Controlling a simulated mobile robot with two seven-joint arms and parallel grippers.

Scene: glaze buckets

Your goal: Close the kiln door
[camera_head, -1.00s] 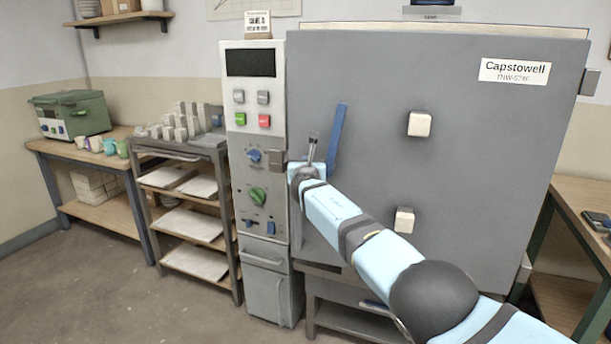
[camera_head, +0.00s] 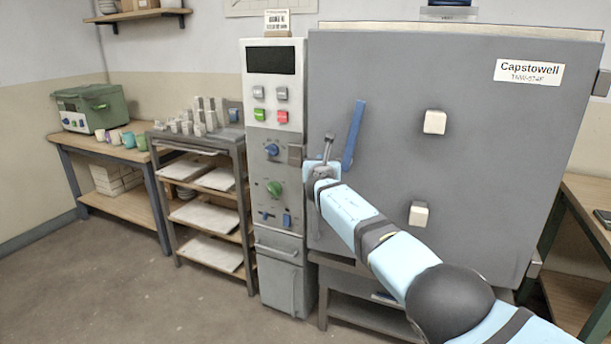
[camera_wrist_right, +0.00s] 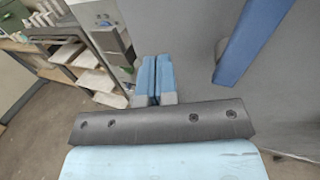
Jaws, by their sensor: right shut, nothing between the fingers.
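The kiln door (camera_head: 385,165) is the large grey panel labelled Capstowell, on the front of the kiln. It looks closed or nearly so; the pale edge of the kiln shows above it, and I cannot tell if it is flush. Its blue handle (camera_head: 354,135) stands near the door's left edge and also shows in the right wrist view (camera_wrist_right: 250,42). My right gripper (camera_head: 327,150) is shut and empty at the door's left edge, left of the handle and apart from it. Its blue fingers show together in the right wrist view (camera_wrist_right: 155,80). My left gripper is not in view.
The control panel (camera_head: 272,150) stands directly left of the door. A shelf rack (camera_head: 205,190) with boards and small pieces is further left. A wooden table (camera_head: 110,150) carries a green box (camera_head: 90,107) and cups. Another table (camera_head: 590,215) stands at the right.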

